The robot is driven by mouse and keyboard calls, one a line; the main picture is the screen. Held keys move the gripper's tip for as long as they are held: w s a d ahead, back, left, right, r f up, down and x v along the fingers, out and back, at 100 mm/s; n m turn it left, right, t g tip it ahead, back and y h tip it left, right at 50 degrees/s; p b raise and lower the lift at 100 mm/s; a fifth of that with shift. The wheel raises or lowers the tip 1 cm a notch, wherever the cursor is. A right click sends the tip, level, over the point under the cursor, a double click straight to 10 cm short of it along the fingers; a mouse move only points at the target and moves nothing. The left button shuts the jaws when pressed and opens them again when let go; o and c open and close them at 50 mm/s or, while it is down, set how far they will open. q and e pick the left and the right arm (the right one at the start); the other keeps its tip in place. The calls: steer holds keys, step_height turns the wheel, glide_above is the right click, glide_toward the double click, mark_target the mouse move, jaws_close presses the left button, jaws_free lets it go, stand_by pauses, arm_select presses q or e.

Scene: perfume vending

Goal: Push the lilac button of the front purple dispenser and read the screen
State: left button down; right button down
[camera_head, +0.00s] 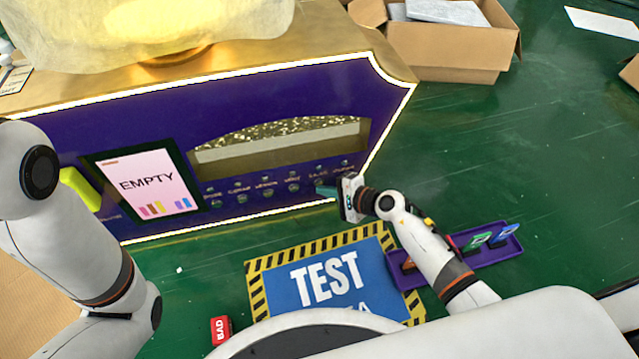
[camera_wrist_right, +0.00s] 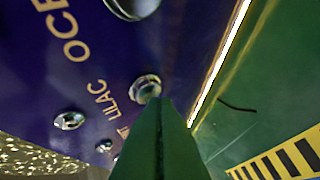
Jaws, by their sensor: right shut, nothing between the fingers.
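The purple dispenser (camera_head: 130,130) stands at the upper left with a row of round metal buttons under its glittery window. Its screen (camera_head: 152,182) reads EMPTY above small coloured bars. My right gripper (camera_head: 322,189) is shut and empty, with its green fingertips at the right part of the button row. In the right wrist view, the fingertips (camera_wrist_right: 160,105) are at the lower edge of the button labelled LILAC (camera_wrist_right: 145,88) and partly cover it. I cannot tell whether they touch it or whether it is pressed in. My left arm shows at the left, but its gripper does not.
A blue TEST mat (camera_head: 325,284) with a striped border lies in front. A purple tray (camera_head: 487,252) with coloured cards is to the right. An open cardboard box (camera_head: 455,50) is behind.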

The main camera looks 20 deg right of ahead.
steer(key=shift+w, duration=0.4)
stand_by(0.6)
steer(key=shift+s, duration=0.85)
steer(key=s+p, duration=0.1)
steer(key=s, duration=0.4)
stand_by(0.7)
